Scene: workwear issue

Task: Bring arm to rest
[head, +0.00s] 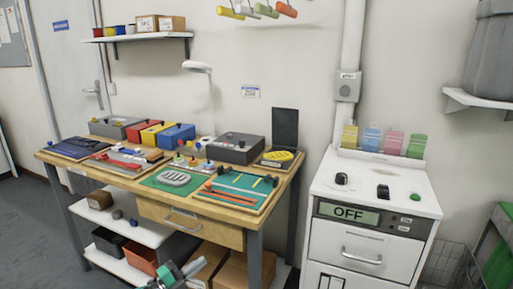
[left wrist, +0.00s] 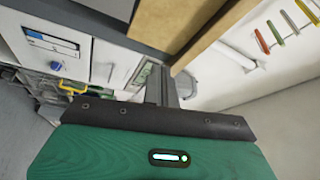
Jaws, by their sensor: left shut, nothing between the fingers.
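My left gripper (head: 186,270) shows at the bottom edge of the head view, low in front of the workbench (head: 118,178). It is small and partly cut off by the frame, and I see nothing held in it. In the left wrist view its dark fingers (left wrist: 162,84) are together beyond the green and black casing of my own wrist. My right gripper is in neither view.
The bench carries several tool trays, coloured boxes and a lamp (head: 198,68). Its lower shelf holds bins and cardboard boxes (head: 205,262) close to the left gripper. A white cabinet (head: 372,190) with an "OFF" display stands right. Grey floor (head: 30,225) is clear at left.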

